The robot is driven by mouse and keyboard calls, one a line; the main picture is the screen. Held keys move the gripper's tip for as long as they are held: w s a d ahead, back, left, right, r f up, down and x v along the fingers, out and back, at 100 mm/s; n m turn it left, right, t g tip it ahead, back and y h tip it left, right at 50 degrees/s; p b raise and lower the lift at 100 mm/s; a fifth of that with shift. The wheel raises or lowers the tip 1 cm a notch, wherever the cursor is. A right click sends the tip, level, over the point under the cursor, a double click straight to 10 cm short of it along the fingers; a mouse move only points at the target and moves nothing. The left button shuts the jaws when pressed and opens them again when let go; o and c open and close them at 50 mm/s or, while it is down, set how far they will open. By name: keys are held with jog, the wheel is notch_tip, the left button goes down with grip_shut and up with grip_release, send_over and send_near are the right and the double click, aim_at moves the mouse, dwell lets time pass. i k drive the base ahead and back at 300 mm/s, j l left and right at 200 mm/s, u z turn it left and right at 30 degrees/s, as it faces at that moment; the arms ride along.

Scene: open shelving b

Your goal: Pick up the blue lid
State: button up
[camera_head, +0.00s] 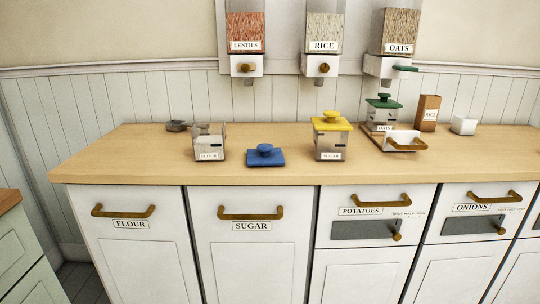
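The blue lid (265,156) lies flat on the wooden counter (285,170), knob up, near the front edge. It is between the flour canister (209,143) on its left and the sugar canister (330,140) on its right, apart from both. The flour canister has no blue lid on it; its top looks open. The sugar canister wears a yellow lid (332,122). My gripper is not in view.
Dispensers (323,66) hang above. A small grey object (176,126) lies back left.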

aim_at(265, 154)
jog(key=i+j+z, duration=0.1)
jog(key=i+z, duration=0.15)
jog(key=i, duration=0.3)
jog(key=i+j+z, duration=0.3)
jog(key=i, duration=0.25)
